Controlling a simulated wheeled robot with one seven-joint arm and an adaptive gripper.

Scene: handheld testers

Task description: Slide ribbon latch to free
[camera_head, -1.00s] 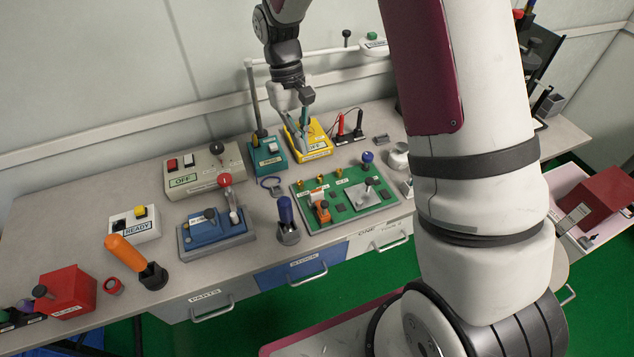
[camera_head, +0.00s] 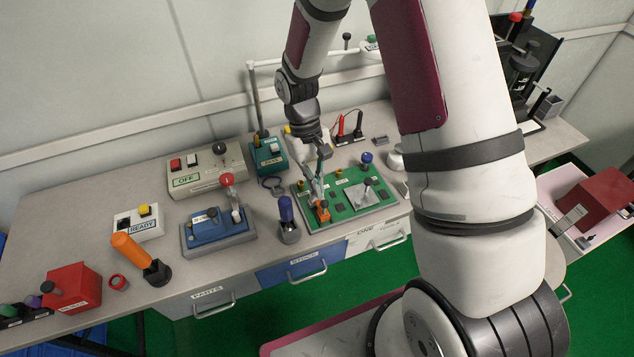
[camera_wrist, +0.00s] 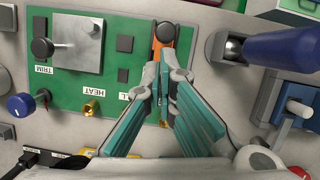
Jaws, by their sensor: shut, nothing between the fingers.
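The green circuit board (camera_head: 345,208) lies on the bench. It also shows in the wrist view (camera_wrist: 68,95). An orange latch-like piece (camera_head: 323,213) sits near its front left; in the wrist view this orange piece (camera_wrist: 157,50) has a dark round knob and lies just beyond my fingertips. My gripper (camera_head: 318,194) is over the board's left part, pointing down beside the orange piece. In the wrist view my gripper (camera_wrist: 165,72) has its teal fingers together with nothing held. The fingers hide part of the orange piece's surroundings. I cannot tell whether they touch it.
A blue-handled tool in a grey holder (camera_head: 288,232) stands left of the board. A blue box (camera_head: 218,232) stands farther left.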

